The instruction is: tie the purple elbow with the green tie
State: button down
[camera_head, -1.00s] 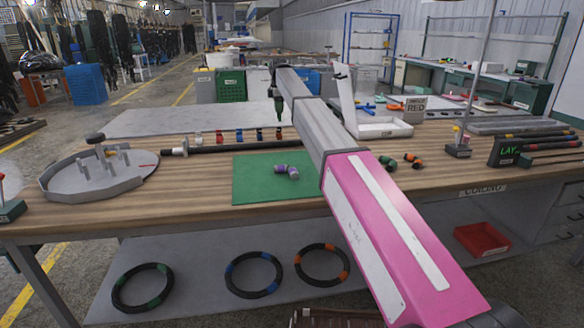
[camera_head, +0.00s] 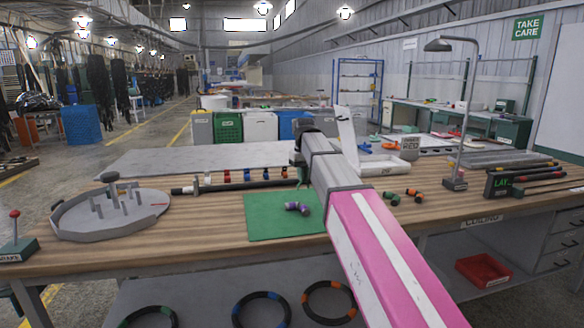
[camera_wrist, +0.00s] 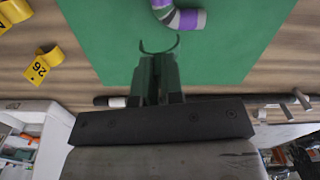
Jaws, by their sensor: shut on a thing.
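The purple elbow (camera_head: 298,208), a bent piece with grey ends, lies on the green mat (camera_head: 262,222) on the bench. The wrist view shows part of the elbow (camera_wrist: 181,19) at its top edge. My gripper (camera_wrist: 157,70) is shut on the green tie (camera_wrist: 159,50), a thin dark green open C-shaped clip. The tie's open side faces the elbow, with a small gap in the picture between them. In the head view my gripper (camera_head: 301,172) is above the back of the mat, and the tie is hard to make out there.
A black rod (camera_head: 240,184) with several coloured clips stands behind the mat. A round grey fixture (camera_head: 110,213) is at left.

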aim_at(304, 206)
jog(key=s, duration=0.1)
jog(key=s+m, duration=0.1)
jog(key=s, duration=0.1)
jog(key=shift+d+f+m, duration=0.2)
jog(key=shift+d+m, duration=0.1)
jog(key=shift+m, duration=0.1)
jog(key=shift+f, duration=0.15)
jog(key=shift+f, duration=1.8)
jog(key=shift+f, duration=2)
dwell(1.1)
jog(key=c, duration=1.2)
grip_release()
jog(key=shift+o, duration=0.2)
jog(key=shift+r, duration=0.1)
